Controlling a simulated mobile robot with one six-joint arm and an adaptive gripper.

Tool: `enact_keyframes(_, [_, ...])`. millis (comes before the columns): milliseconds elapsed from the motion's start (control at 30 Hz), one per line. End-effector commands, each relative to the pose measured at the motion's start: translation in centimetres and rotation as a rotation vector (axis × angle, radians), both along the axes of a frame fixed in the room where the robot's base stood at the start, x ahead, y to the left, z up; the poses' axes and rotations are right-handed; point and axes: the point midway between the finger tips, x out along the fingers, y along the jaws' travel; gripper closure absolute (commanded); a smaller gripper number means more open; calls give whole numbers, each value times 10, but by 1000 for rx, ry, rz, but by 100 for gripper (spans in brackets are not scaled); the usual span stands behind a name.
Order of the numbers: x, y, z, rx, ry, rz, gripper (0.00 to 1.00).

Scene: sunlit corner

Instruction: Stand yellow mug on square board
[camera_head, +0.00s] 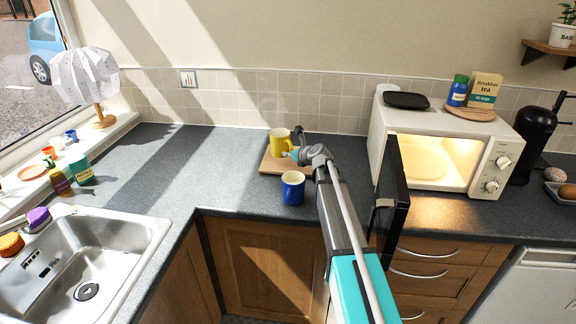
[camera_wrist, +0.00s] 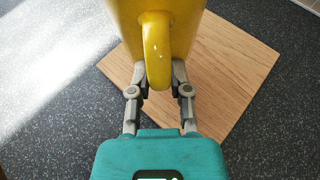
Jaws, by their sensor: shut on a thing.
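The yellow mug (camera_head: 279,143) is upright over the square wooden board (camera_head: 267,164) on the counter. In the wrist view the mug (camera_wrist: 125,25) fills the top, its handle toward me, with bare board (camera_wrist: 225,75) showing to the right and below. My gripper (camera_head: 295,153) is shut on the mug's handle; the fingers also show in the wrist view (camera_wrist: 159,76), one on each side of the handle. I cannot tell whether the mug's base touches the board, as the base is hidden in the wrist view.
A blue mug (camera_head: 292,188) stands just in front of the board, close to my arm. The microwave (camera_head: 440,135) is to the right, with its dark door (camera_head: 392,195) swung open toward the front. The counter (camera_head: 190,160) left of the board is clear up to the sink (camera_head: 90,250).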

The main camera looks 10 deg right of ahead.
Motion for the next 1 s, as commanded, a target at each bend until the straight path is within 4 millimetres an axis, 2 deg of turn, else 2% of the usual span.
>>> enact_keyframes(467, [3, 1, -3, 1, 0, 0, 100])
enact_keyframes(633, [11, 1, -15, 0, -1, 0, 100])
enact_keyframes(1000, [9, 2, -39, 1, -1, 1, 100])
